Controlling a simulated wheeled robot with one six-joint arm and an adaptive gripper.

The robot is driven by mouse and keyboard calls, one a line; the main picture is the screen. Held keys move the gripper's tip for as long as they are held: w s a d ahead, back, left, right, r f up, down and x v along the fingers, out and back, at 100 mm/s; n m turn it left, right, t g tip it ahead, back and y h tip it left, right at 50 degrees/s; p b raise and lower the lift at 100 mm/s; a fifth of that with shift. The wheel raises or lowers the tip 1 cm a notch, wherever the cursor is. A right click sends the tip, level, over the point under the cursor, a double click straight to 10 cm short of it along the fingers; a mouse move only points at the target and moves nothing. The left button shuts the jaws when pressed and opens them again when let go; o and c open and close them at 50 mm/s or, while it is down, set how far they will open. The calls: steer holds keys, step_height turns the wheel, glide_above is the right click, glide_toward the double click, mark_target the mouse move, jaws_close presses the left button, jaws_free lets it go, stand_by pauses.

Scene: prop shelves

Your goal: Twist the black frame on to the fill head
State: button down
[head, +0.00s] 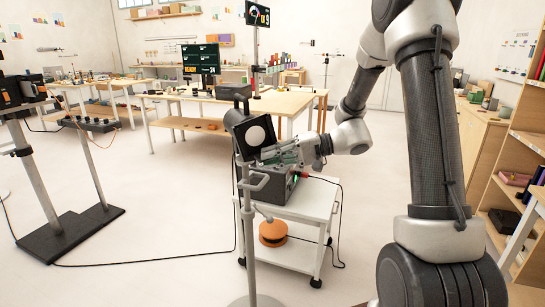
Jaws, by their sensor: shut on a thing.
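The black frame (239,141) is a dark square piece around a pale round disc (256,135), upright near the top of a grey stand. The fingertips are small and partly blurred against the dark parts.
The grey stand pole (248,235) rises close in front of a white cart (312,205) carrying a dark box. An orange round item (273,233) sits on its lower shelf. A cable runs across the floor. Workbenches stand behind; wooden shelves (525,150) are at right.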

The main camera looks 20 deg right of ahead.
steer(key=shift+a+f+m+y, duration=0.3)
steer(key=shift+a+m+y, duration=0.15)
steer(key=shift+y, duration=0.25)
steer(key=shift+a+t+y, duration=0.3)
steer(key=shift+y, duration=0.3)
steer(key=c, duration=1.4)
jaws_free()
steer(key=shift+o, duration=0.2)
steer(key=v, duration=1.2)
